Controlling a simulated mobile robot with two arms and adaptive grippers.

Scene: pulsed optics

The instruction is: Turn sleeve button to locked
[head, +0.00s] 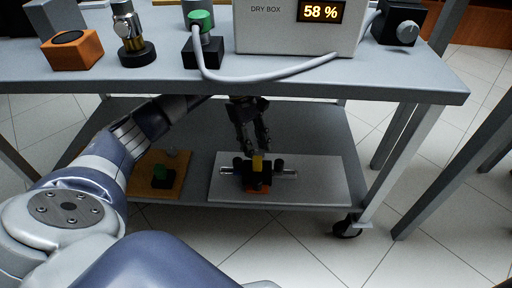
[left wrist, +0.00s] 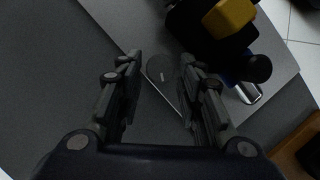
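A black device (head: 245,174) with a yellow block (head: 257,163) on top and silver stubs at both sides sits on a pale board on the cart's lower shelf. The left wrist view shows the yellow block (left wrist: 230,17), a black round end (left wrist: 257,68) and a silver stub (left wrist: 248,93). A dark grey round disc (left wrist: 160,68) with a short light mark shows between my fingertips there; I cannot tell if it is the sleeve button. My left gripper (head: 254,147) is open and empty, pointing down just behind the device. My right gripper is not in view.
The cart's top shelf (head: 300,90) overhangs my left arm and carries a dry box (head: 285,30), a grey cable and small fixtures. The pale board's right end (head: 325,180) is clear.

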